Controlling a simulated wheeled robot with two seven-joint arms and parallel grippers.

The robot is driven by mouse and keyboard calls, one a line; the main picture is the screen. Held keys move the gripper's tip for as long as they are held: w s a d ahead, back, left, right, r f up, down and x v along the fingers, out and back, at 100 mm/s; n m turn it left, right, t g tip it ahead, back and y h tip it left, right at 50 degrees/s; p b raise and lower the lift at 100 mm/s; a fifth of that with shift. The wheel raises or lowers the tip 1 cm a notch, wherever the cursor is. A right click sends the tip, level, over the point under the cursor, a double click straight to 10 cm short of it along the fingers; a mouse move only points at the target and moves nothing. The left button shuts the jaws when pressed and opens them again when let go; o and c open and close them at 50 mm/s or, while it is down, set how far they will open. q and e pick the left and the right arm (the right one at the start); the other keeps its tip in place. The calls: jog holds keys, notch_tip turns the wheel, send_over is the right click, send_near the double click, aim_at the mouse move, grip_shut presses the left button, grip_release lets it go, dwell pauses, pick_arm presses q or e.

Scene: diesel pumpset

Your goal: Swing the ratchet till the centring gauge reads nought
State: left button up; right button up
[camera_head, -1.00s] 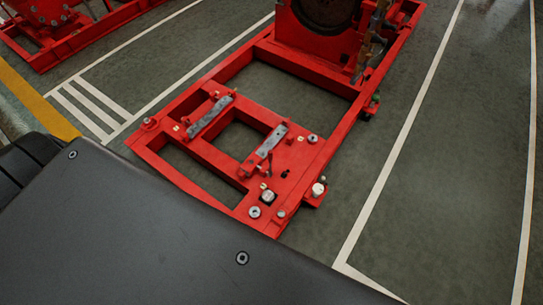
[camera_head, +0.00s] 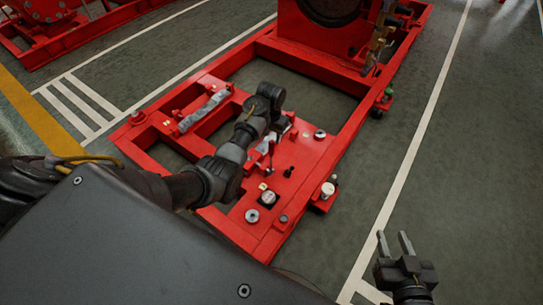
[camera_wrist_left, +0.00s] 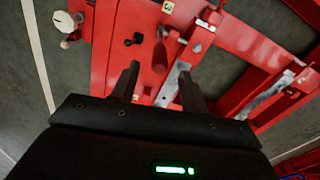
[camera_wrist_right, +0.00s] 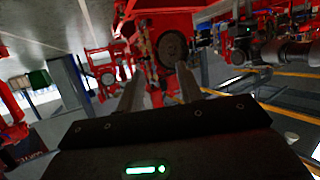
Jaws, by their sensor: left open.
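A slim dark upright lever (camera_head: 270,155), which may be the ratchet handle, stands on the red base frame (camera_head: 310,155). It seems to show near my left fingertips in the left wrist view (camera_wrist_left: 160,52). My left gripper (camera_wrist_left: 158,72) is open above the frame; no contact shows. In the head view my left arm partly hides this area. A small pale-topped fitting (camera_head: 268,197) and a white capped cylinder (camera_head: 327,190) stand near the frame's near end. Which is the centring gauge, and its reading, I cannot tell. My right gripper (camera_head: 393,240) is open and empty over the floor.
Two grey pads (camera_head: 205,110) lie across the frame, one partly behind my arm. A large red machine (camera_head: 330,30) stands on the far end. Another red unit (camera_head: 50,30) is at upper left.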

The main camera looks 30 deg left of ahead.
aim_at(271, 142)
pick_arm(q)
jog(key=shift+w+a+r, duration=0.1)
jog(key=shift+w+r, duration=0.25)
jog(key=shift+r, duration=0.45)
jog(key=shift+f, duration=0.3)
notch_tip(271, 142, down, 6)
jog(key=b, duration=0.3)
jog(key=shift+r, duration=0.1)
notch_tip(271, 142, down, 3)
jog(key=shift+f+b, duration=0.1)
jog(key=shift+b, duration=0.55)
jog(key=shift+f, duration=0.65)
pick_arm(e)
notch_tip(271, 142, up, 14)
jog(key=s+a+n+t+y, duration=0.1)
jog(key=s+a+t+y, duration=0.1)
jog(key=t+y, duration=0.4)
jog(key=shift+a+t, duration=0.2)
jog(key=shift+t, duration=1.1)
pick_arm(q)
jog(key=shift+c, duration=0.4)
grip_shut()
